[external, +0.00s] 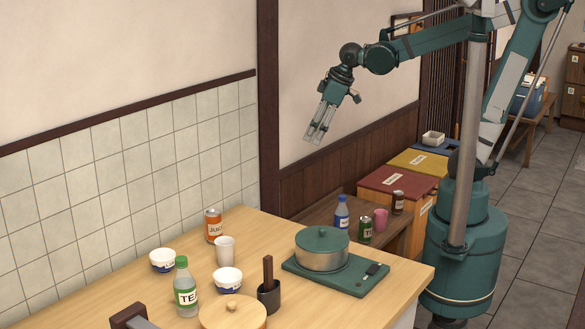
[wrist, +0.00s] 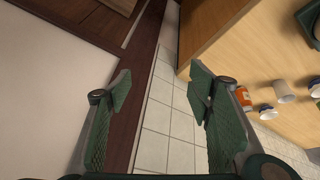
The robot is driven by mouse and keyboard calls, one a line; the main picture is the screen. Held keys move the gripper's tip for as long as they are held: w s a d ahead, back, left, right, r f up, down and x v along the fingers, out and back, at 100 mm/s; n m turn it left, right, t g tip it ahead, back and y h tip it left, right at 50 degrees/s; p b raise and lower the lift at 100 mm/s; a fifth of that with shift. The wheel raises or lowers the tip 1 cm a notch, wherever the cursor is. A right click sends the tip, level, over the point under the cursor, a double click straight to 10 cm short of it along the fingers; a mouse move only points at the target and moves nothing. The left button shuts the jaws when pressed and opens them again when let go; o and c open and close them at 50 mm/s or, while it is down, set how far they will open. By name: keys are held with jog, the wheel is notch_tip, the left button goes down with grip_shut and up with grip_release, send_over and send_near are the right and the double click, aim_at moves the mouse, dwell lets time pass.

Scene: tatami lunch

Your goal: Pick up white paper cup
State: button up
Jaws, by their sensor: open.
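The white paper cup (external: 225,250) stands upright on the wooden table, just right of the orange juice can (external: 213,225) and behind a blue-and-white bowl (external: 228,279). In the wrist view the white cup (wrist: 283,91) shows at the right, next to the orange can (wrist: 244,97). My gripper (external: 314,137) is raised in the air, well above and away from the cup, near the wall. In the wrist view my gripper (wrist: 160,115) has its two fingers wide apart with nothing between them.
A tiled wall (external: 130,165) runs along the table's back.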

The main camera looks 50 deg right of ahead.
jog(key=w+a+n+g+p, duration=0.2)
jog(key=w+a+n+p, duration=0.15)
jog(key=a, duration=0.95)
jog(key=n+g+h+p, duration=0.1)
jog(key=n+g+p, duration=0.2)
jog(key=n+p, duration=0.65)
send_over(224, 241)
jog(key=b, duration=0.1)
jog(key=shift+n, duration=0.6)
jog(key=f, duration=1.2)
jog(key=shift+d+f, duration=0.1)
jog(key=shift+d, duration=0.15)
jog(key=shift+s+a+f, duration=0.2)
jog(key=shift+s+a, duration=0.05)
jog(key=shift+f, duration=1.3)
jog(key=shift+f, duration=0.1)
jog(key=shift+w+f, duration=0.2)
jog(key=shift+f, duration=2.3)
